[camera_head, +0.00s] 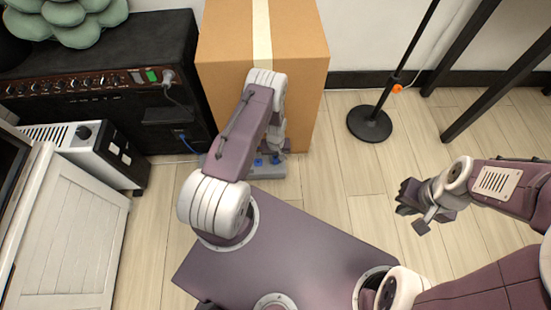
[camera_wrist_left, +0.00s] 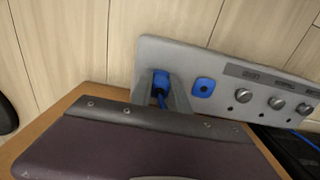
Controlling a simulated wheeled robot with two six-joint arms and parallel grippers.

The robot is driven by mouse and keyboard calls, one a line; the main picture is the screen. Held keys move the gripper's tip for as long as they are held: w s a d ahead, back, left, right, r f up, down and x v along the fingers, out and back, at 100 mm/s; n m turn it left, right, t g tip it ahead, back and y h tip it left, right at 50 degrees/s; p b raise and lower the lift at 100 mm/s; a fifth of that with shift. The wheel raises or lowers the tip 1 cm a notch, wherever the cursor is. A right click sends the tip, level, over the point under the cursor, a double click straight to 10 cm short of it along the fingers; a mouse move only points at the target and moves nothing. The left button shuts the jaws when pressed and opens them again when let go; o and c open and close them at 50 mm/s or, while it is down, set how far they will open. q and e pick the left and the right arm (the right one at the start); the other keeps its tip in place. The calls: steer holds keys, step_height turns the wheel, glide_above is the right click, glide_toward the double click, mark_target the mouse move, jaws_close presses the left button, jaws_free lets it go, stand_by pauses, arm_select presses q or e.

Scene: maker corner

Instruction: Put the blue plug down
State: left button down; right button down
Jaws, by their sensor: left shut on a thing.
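My left gripper (camera_wrist_left: 161,88) is shut on the blue plug (camera_wrist_left: 160,77), with a finger on each side of it and a blue cable running from it. The plug is in front of a grey panel (camera_wrist_left: 225,68) with a round blue socket (camera_wrist_left: 203,87) to its right and several knobs. I cannot tell whether the plug touches the panel. In the head view the panel (camera_head: 268,170) is low in front of the cardboard box, and my left arm largely hides the gripper and plug. My right gripper (camera_head: 409,211) looks open and empty above the floor at the right.
The cardboard box (camera_head: 222,85) stands behind my left arm. A black amplifier (camera_head: 100,100) with a plug in its front and a white heater-like unit (camera_head: 100,155) stand at the left. A black stand base (camera_head: 369,124) is at the right. The wooden floor (camera_head: 335,190) between is clear.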

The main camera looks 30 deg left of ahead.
arm_select(q)
steer(key=c, duration=1.3)
jaws_free()
steer(key=shift+o, duration=0.2)
step_height(320, 180, up, 12)
steer(key=p, duration=0.8)
step_height(320, 180, up, 10)
steer(key=m, duration=0.1)
glide_above(275, 157)
steer(key=d, duration=0.2)
steer(key=s+d+r+m, duration=0.2)
steer(key=s+r, duration=0.4)
steer(key=r, duration=0.3)
steer(key=s+d+r+m+t, duration=0.1)
steer(key=s+d+r+m, duration=0.2)
steer(key=s+r, duration=0.4)
step_height(275, 157, up, 4)
steer(key=shift+d+f, duration=0.2)
steer(key=shift+d, duration=0.2)
steer(key=shift+w+r, duration=0.1)
